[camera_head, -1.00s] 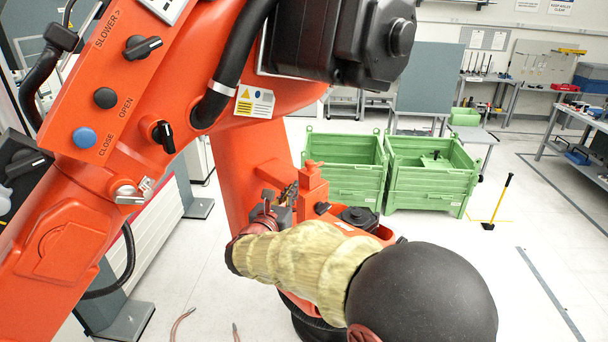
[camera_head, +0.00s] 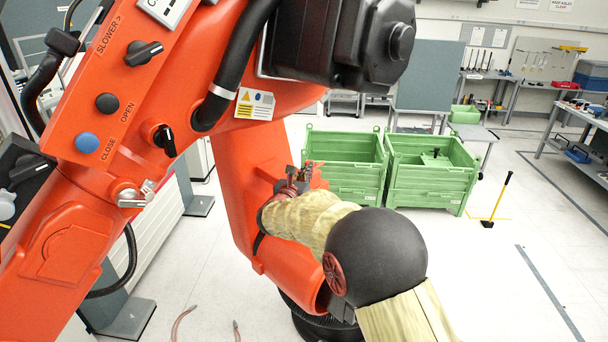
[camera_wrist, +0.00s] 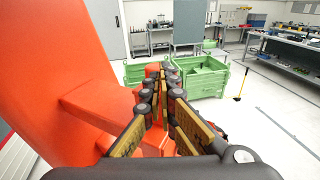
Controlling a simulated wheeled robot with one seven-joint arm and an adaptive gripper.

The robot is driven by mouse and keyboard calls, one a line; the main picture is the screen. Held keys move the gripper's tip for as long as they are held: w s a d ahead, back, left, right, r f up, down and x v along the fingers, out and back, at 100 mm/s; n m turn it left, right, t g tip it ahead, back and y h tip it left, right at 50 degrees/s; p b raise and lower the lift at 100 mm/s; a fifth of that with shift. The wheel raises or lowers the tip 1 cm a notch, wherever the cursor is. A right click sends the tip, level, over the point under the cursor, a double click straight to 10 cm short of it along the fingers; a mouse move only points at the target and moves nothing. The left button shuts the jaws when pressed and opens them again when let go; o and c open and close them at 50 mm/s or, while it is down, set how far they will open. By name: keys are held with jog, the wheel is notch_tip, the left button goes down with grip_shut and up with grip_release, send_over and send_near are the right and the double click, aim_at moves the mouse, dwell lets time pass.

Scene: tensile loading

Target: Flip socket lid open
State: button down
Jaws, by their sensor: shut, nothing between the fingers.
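I cannot make out a socket lid in either view. A large orange machine (camera_head: 75,235) fills the left of the head view, with black knobs and a blue button on its panel. Its orange column (camera_head: 255,200) runs down the middle. My gripper (camera_head: 300,176) is small and partly hidden beside this column, at the end of my wood-patterned arm. In the wrist view, my gripper (camera_wrist: 163,72) has its fingers together and empty, pointing away. Orange surfaces (camera_wrist: 75,90) fill the left there and lie close beside the fingers. I cannot tell whether they touch.
Two green crates (camera_head: 430,195) stand on the floor behind my gripper. A black and yellow tool (camera_head: 497,200) stands upright to their right. Workbenches (camera_head: 565,130) line the right and back. The pale floor at right is open. Two thin reddish items (camera_head: 183,322) lie at the bottom left.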

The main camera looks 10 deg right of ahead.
dwell(0.3)
jog(key=w+d+b, duration=0.1)
jog(key=d, duration=0.1)
jog(key=w+d+b, duration=0.1)
jog(key=d, duration=0.1)
jog(key=w+d+b, duration=0.1)
jog(key=shift+w+d+f, duration=0.1)
jog(key=shift+w+d, duration=0.25)
jog(key=shift+d, duration=0.05)
jog(key=shift+a, duration=0.1)
